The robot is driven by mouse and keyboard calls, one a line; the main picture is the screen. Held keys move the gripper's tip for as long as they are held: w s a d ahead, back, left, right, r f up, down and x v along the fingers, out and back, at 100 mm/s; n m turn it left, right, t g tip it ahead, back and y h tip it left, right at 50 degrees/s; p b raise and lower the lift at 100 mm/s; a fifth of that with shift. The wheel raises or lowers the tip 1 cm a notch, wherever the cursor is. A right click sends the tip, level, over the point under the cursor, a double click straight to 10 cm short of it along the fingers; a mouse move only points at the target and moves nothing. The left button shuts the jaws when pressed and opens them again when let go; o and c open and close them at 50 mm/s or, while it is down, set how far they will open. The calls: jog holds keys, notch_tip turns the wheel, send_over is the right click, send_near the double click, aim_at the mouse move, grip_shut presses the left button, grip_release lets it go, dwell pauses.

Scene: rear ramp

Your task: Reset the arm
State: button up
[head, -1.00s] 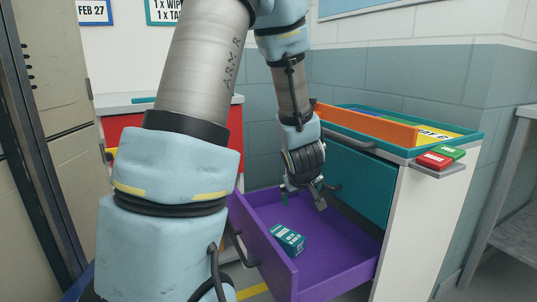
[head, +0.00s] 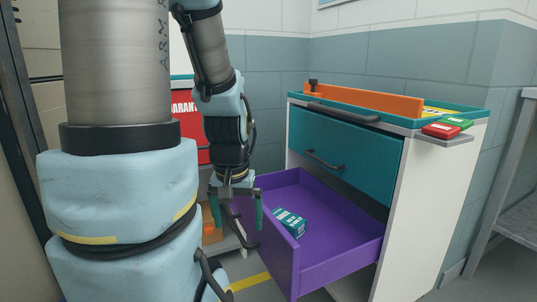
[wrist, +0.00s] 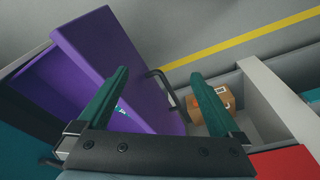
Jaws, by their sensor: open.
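My gripper (head: 236,212) is open and points down, just left of the open purple drawer (head: 340,262) in the head view. In the wrist view its two green fingers (wrist: 165,105) are spread with nothing held between them. The purple drawer also shows in the wrist view (wrist: 115,65), under and beside the left finger. A small teal-and-white box (head: 289,221) lies inside the drawer near its front panel.
The white cabinet has a closed teal drawer (head: 345,152) above the purple one. A tray with an orange bar (head: 390,100) tops it, with red (head: 440,131) and green blocks on a side ledge. A cardboard box (wrist: 212,105) sits in an open compartment left of the purple drawer.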

notch_tip(320, 180, up, 31)
jog(key=p, duration=3.1)
jog(key=shift+s+f+p, duration=0.2)
jog(key=shift+s+p, duration=0.05)
jog(key=shift+p, duration=0.1)
